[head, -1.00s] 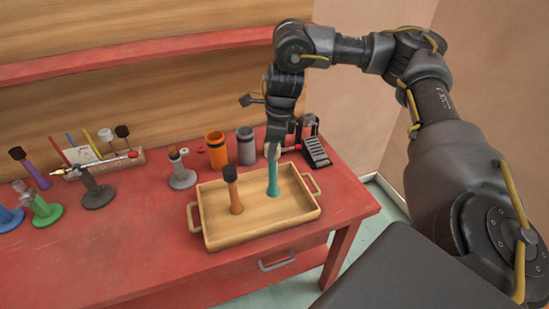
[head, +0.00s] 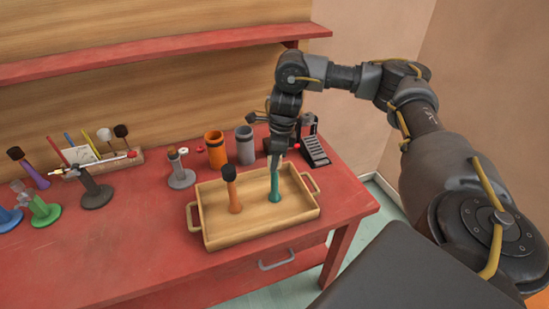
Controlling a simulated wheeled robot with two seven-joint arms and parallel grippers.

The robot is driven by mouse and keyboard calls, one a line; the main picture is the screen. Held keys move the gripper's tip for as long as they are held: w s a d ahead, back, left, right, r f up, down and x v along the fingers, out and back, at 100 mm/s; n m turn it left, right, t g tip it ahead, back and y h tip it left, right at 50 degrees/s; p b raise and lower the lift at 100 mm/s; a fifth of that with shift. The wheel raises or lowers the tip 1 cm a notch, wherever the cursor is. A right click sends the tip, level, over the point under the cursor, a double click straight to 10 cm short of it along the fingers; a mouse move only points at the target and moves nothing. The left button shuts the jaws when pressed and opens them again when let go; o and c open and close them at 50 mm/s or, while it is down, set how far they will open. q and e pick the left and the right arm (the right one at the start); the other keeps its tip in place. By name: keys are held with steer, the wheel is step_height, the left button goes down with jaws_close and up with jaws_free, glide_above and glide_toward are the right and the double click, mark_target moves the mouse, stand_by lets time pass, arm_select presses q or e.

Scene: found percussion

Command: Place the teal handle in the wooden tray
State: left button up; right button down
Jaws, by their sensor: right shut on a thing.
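The teal handle (head: 274,186) is upright in the right part of the wooden tray (head: 225,241), its lower end at or just above the tray floor; I cannot tell whether it touches. My right gripper (head: 275,160) points down from above and is shut on the handle's upper end, hiding its top. An orange handle with a dark top (head: 234,193) stands upright in the tray, left of the teal one. My left gripper is not in view.
Behind the tray stand an orange cup (head: 216,150), a grey cup (head: 245,146) and a black stepped object (head: 313,152). A grey stand (head: 181,172) is left of them. More stands and a tool rack (head: 105,165) are at the left. The red tabletop (head: 110,240) is clear in front.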

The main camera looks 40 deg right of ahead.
steer(key=shift+f, duration=0.2)
steer(key=c, duration=0.9)
jaws_free()
steer(key=shift+r, duration=0.1)
steer(key=shift+r, duration=0.4)
step_height(320, 180, up, 11)
steer(key=s+d+p, duration=0.1)
steer(key=shift+r, duration=0.2)
steer(key=shift+s+d, duration=0.1)
steer(key=shift+s, duration=0.05)
